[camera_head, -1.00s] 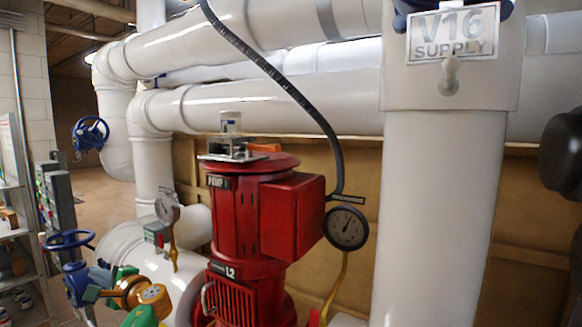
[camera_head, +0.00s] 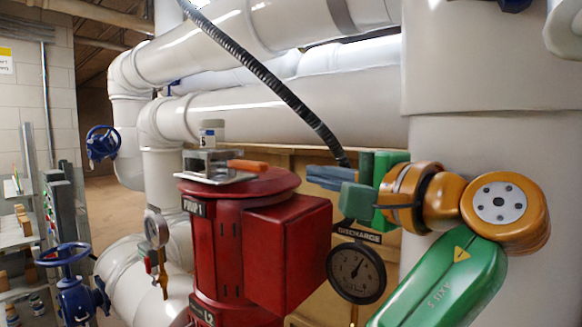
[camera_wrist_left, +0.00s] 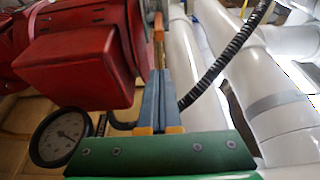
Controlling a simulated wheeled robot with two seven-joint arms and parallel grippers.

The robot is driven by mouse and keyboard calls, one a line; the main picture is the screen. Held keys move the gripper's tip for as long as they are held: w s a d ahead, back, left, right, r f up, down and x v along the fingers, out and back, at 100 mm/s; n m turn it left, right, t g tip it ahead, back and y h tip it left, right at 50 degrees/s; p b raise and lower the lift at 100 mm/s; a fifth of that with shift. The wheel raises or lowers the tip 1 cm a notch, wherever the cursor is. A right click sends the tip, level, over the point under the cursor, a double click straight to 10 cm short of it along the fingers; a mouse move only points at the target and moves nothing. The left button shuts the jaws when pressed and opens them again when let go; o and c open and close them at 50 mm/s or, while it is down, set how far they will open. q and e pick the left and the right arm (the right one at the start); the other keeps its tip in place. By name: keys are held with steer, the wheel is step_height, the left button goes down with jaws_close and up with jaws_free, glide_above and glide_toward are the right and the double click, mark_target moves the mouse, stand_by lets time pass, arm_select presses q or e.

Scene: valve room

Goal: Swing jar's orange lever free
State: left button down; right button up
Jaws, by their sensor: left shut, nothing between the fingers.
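A small jar with a pale lid (camera_head: 212,132) stands in a metal clamp fixture (camera_head: 205,167) on top of the red pump (camera_head: 215,240). The orange lever (camera_head: 247,165) sticks out from the fixture to the right, roughly level. My left gripper (camera_head: 312,175) is shut and empty, its blue-grey fingers pointing left at the lever's free end, with a gap between them in the head view. In the left wrist view the lever (camera_wrist_left: 158,35) lies straight beyond the fingertips (camera_wrist_left: 161,72); contact cannot be told there. My right gripper is not in view.
A black ribbed hose (camera_head: 265,80) runs down behind my left fingers. A round gauge (camera_head: 356,272) hangs below them. A thick white vertical pipe (camera_head: 480,135) stands behind my left arm. Blue valve wheels (camera_head: 102,143) are at the left.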

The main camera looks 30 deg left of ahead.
mark_target(240, 169)
arm_select(q)
steer(key=p+x, duration=0.1)
steer(key=x, duration=0.2)
steer(key=p+x, duration=0.1)
steer(key=x, duration=0.2)
steer(key=s+p+x, duration=0.1)
steer(key=x, duration=0.2)
steer(key=shift+w+a+r, duration=0.1)
steer(key=shift+a+r, duration=0.05)
steer(key=shift+a, duration=0.4)
steer(key=shift+d, duration=0.1)
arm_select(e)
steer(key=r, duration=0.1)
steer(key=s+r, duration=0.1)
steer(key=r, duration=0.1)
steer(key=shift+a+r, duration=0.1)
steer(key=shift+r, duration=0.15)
arm_select(q)
steer(key=shift+w, duration=0.15)
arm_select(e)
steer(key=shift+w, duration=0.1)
